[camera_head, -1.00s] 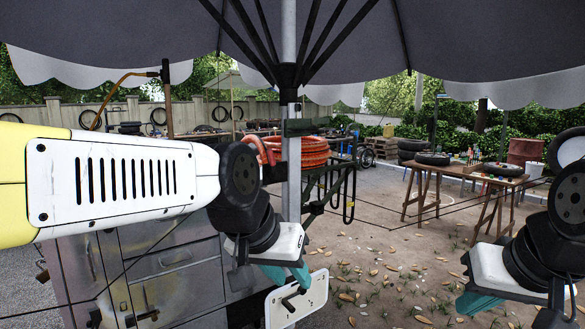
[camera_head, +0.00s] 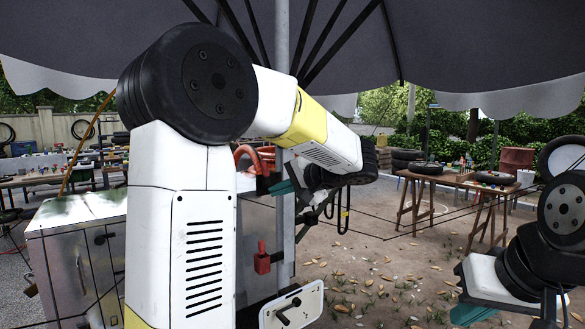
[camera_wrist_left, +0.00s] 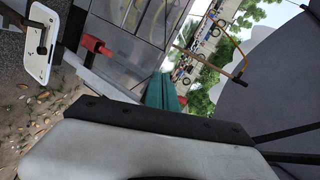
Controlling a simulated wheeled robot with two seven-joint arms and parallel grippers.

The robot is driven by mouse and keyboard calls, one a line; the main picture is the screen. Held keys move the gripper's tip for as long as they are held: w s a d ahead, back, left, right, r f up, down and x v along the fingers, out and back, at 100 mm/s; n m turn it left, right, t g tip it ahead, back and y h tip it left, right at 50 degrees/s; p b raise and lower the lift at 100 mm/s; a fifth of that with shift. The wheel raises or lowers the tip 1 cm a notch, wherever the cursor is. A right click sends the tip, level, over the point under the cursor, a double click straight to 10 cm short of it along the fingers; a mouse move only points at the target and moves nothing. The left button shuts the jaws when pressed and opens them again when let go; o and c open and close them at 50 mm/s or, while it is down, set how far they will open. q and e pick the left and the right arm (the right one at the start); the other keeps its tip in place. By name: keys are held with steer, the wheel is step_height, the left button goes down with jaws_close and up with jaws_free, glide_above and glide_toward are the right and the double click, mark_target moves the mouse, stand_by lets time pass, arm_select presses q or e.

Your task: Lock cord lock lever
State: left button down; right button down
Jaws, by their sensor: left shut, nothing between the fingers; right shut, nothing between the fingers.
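A white plate (camera_head: 292,308) with a black lever (camera_head: 289,311) is low in the middle of the head view. It also shows at the upper left of the left wrist view (camera_wrist_left: 42,48). A red handle-like part (camera_head: 262,258) sits at the cabinet's side, above and left of the plate; the left wrist view shows it too (camera_wrist_left: 96,45). I cannot tell which part is the cord lock lever. My left gripper (camera_head: 283,188) has teal fingers, shut and empty, above the red part and apart from it. My right gripper (camera_head: 468,314) is shut and empty at the lower right.
A grey metal cabinet (camera_head: 75,250) stands at the left, partly behind my left arm. The umbrella pole (camera_head: 282,40) rises beside an orange-red hose (camera_head: 265,157), mostly hidden by my arm. A wooden table (camera_head: 455,178) stands further back. Leaf-strewn ground (camera_head: 380,265) is open between.

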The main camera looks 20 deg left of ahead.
mark_target(264, 174)
arm_select(q)
steer(key=w+d+r+t+y, duration=0.3)
steer(key=w+d, duration=0.3)
steer(key=w, duration=0.3)
steer(key=shift+d+r+t, duration=0.3)
steer(key=shift+r+t, duration=0.1)
steer(key=shift+r, duration=0.4)
steer(key=shift+a, duration=0.1)
steer(key=w+a+f, duration=0.1)
steer(key=w+a, duration=0.2)
steer(key=a, duration=0.8)
steer(key=shift+w, duration=0.15)
